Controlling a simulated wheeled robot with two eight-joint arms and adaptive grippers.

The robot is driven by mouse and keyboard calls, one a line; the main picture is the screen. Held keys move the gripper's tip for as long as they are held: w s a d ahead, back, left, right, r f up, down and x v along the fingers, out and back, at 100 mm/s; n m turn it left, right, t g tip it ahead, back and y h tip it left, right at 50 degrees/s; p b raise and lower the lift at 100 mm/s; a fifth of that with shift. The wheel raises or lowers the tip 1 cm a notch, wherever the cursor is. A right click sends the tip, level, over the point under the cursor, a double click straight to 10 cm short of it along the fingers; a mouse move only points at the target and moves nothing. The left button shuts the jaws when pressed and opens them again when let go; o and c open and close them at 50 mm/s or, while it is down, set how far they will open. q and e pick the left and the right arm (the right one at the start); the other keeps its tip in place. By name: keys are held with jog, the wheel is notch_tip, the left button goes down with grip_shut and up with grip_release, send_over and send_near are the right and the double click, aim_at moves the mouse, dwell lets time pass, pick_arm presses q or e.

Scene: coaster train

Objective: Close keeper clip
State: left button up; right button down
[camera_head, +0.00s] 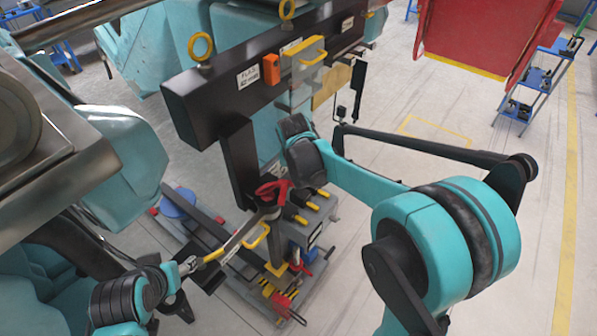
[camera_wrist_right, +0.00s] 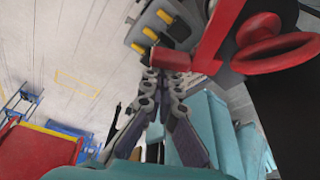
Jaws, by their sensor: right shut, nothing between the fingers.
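A red clip-like part (camera_head: 272,190) sits at the lower end of the dark upright post; I take it for the keeper clip. In the right wrist view, a red block (camera_wrist_right: 172,60) is just beyond my right fingertips. My right gripper (camera_wrist_right: 158,76) is shut and empty, its tips close to the block; I cannot tell if they touch. In the head view, my right wrist hides this gripper. My left gripper (camera_head: 188,265) is at the yellow end of a long bar (camera_head: 240,238) that leads up to the red part. I cannot tell whether its fingers are closed on it.
A grey box with yellow pegs (camera_head: 302,208) stands right beside the red part. A dark beam (camera_head: 220,90) with yellow rings crosses above. A red round knob (camera_wrist_right: 272,42) is near my right gripper. Floor on the right (camera_head: 430,100) is open, with a blue rack (camera_head: 540,80) beyond.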

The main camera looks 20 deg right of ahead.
jog(key=m, duration=0.1)
jog(key=s+m, duration=0.1)
jog(key=m, duration=0.1)
jog(key=s+m+h, duration=0.1)
jog(key=shift+a+g, duration=0.3)
jog(key=shift+g, duration=0.1)
jog(key=shift+s+a, duration=0.1)
jog(key=shift+s, duration=0.15)
dwell(0.4)
